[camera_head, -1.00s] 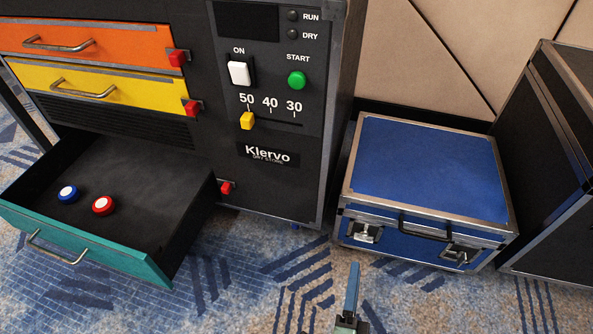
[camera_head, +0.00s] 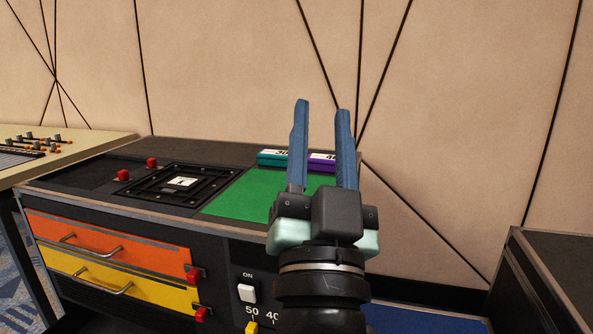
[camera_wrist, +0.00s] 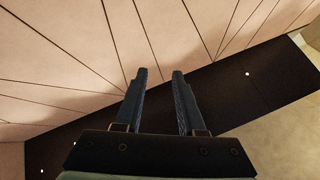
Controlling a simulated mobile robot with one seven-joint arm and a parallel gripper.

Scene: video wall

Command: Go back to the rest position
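My gripper (camera_head: 321,150) stands upright in the head view, in front of the right part of the cabinet top. Its two blue fingers point up and are apart, with nothing between them. In the wrist view my gripper (camera_wrist: 158,75) also shows open and empty, with the panelled wall and a dark band beyond the fingertips.
The black cabinet (camera_head: 110,210) has an orange drawer (camera_head: 110,245) and a yellow drawer (camera_head: 125,283), both shut. A green mat (camera_head: 235,195), teal box (camera_head: 272,155) and purple box (camera_head: 322,158) are on top. A blue case (camera_head: 420,318) and black case (camera_head: 560,270) stand right.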

